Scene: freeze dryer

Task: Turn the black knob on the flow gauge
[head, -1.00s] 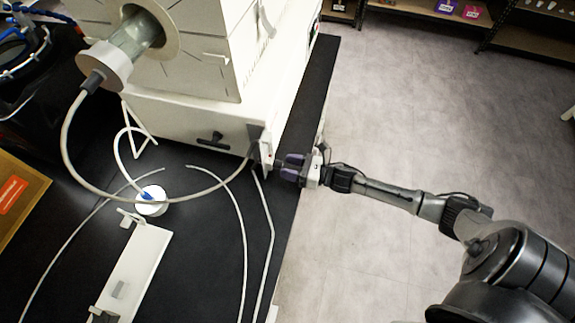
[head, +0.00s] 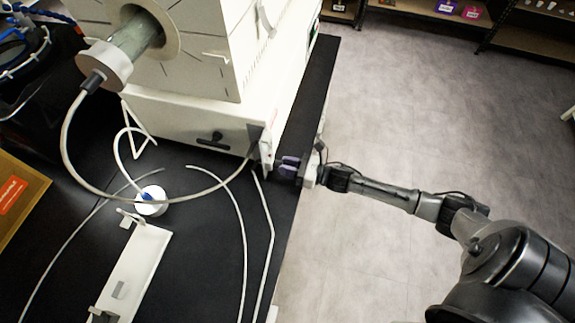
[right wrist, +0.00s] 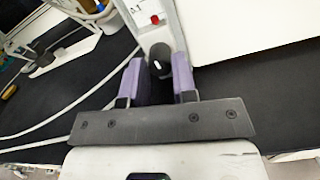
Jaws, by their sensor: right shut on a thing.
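The flow gauge (head: 266,150) is a narrow white upright piece at the front right corner of the white machine. In the right wrist view the gauge (right wrist: 152,22) has a small red part on its face. The black knob (right wrist: 159,60) sticks out from its lower end, with a small white mark on it. My right gripper (head: 287,166) reaches it from the right. In the right wrist view the purple fingers of the gripper (right wrist: 159,80) stand on both sides of the knob, shut on it. The knob is hidden by the fingers in the head view. My left gripper is not in view.
The white freeze dryer (head: 190,125) stands behind and left of the gauge on a black bench (head: 205,270). Thin white tubes (head: 243,230) lie on the bench near my right gripper. A long white tray (head: 140,265) lies further left. The floor right of the bench is clear.

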